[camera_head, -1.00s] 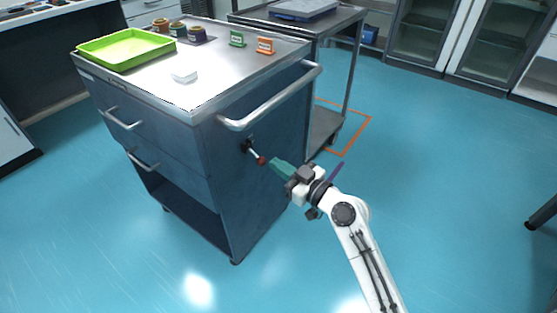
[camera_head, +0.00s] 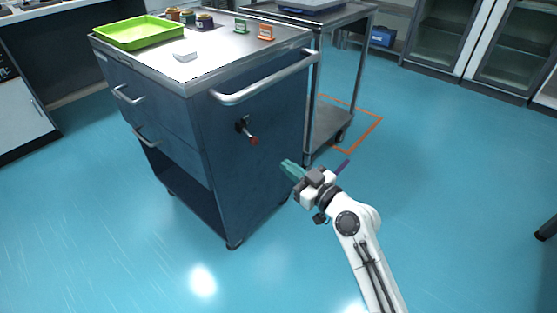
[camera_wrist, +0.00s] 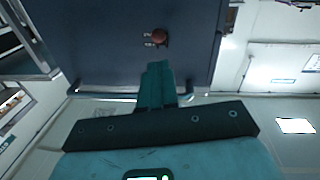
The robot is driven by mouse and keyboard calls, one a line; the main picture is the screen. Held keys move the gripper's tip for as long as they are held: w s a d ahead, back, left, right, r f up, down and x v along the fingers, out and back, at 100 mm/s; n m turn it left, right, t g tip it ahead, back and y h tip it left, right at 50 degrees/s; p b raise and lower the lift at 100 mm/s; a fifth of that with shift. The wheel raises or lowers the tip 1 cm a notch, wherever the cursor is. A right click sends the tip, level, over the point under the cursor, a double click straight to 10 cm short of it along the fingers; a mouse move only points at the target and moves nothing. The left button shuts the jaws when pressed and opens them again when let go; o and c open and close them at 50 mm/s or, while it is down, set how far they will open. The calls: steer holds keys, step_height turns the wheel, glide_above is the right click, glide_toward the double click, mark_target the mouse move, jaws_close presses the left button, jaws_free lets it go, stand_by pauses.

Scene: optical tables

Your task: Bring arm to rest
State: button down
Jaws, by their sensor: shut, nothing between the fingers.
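My gripper (camera_head: 289,168) has teal fingers and is shut and empty. In the head view it stands in the air to the right of the blue cart's side panel (camera_head: 225,175), below and right of a lever with a red knob (camera_head: 254,140). The gripper is apart from the lever. My white arm (camera_head: 352,232) reaches up from the bottom right. In the wrist view the shut fingers (camera_wrist: 156,75) point at the dark cart side, with the red knob (camera_wrist: 159,36) beyond their tips.
A green tray (camera_head: 138,46), a white block (camera_head: 186,56), small jars (camera_head: 204,21) and green and orange holders (camera_head: 266,33) stand on the cart top. A push handle (camera_head: 262,82) juts from its side. A second cart (camera_head: 331,122) stands behind.

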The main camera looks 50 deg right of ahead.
steer(key=s+a+f+n+g+y, duration=0.1)
steer(key=s+a+f+g+y, duration=0.15)
steer(key=a+f+g, duration=0.2)
steer(key=s+a+f+n+g+y, duration=0.1)
steer(key=s+a+f+g+y, duration=0.15)
steer(key=a+f, duration=0.35)
steer(key=s+a+f+m+g+h, duration=0.1)
steer(key=s+a+f+g+h, duration=0.3)
steer(key=s, duration=0.6)
steer(key=s+d+f+m+g, duration=0.1)
steer(key=s+f+m+g, duration=0.1)
steer(key=s+g, duration=0.55)
step_height(320, 180, up, 26)
steer(key=s+t+p, duration=0.1)
steer(key=p, duration=2.4)
steer(key=shift+s+f, duration=0.25)
steer(key=shift+s, duration=0.1)
steer(key=c, duration=1.9)
jaws_free()
